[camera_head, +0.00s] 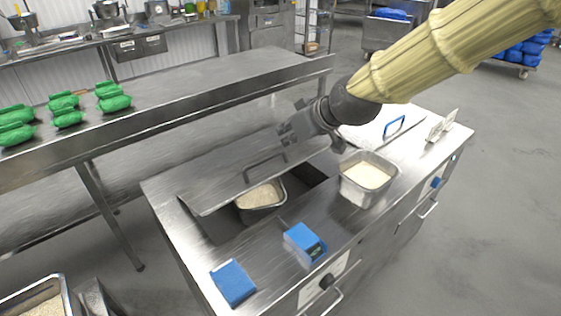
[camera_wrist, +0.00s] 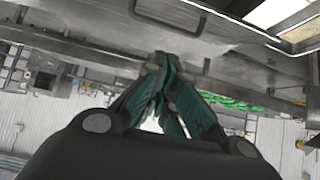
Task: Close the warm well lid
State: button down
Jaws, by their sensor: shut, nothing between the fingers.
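The warm well lid (camera_head: 222,185) is a flat steel plate with a bar handle (camera_head: 264,168), over the left part of the counter unit. It is tilted or slid partly back, and the well opening (camera_head: 305,181) shows along its front and right. A steel pan of rice (camera_head: 259,197) sits in the opening, partly under the lid's edge. My gripper (camera_head: 287,136) is shut and empty, above the lid's back right side. Whether it touches the lid is unclear. In the wrist view my gripper (camera_wrist: 165,75) shows its green-padded fingers together, and the handle (camera_wrist: 175,14) lies beyond them.
A second rice pan (camera_head: 366,177) stands on the counter right of the opening. A blue box (camera_head: 304,242) and a blue block (camera_head: 233,283) lie at the front. A blue handle (camera_head: 394,126) is at the back right. Green bags (camera_head: 67,109) lie on the back table.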

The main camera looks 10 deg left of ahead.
jog(key=shift+w+a+f, duration=0.1)
jog(key=shift+w+f, duration=0.1)
jog(key=shift+f, duration=0.1)
jog(key=p, duration=0.3)
send_over(276, 173)
jog(key=w+a, duration=0.2)
jog(key=f, duration=0.6)
jog(key=shift+s+d+f, duration=0.1)
jog(key=shift+s+f, duration=0.1)
jog(key=shift+s+d+f, duration=0.2)
jog(key=shift+d+f, duration=0.05)
jog(key=shift+f, duration=0.2)
jog(key=shift+s+d+f, duration=0.2)
jog(key=shift+d+f, duration=0.05)
jog(key=shift+f, duration=0.2)
jog(key=shift+s+d+f+p, duration=0.1)
jog(key=shift+d+f+p, duration=0.1)
jog(key=shift+f, duration=0.2)
jog(key=shift+s+d+f+p, duration=0.1)
jog(key=shift+f+p, duration=0.1)
jog(key=shift+f, duration=0.2)
jog(key=shift+f, duration=0.1)
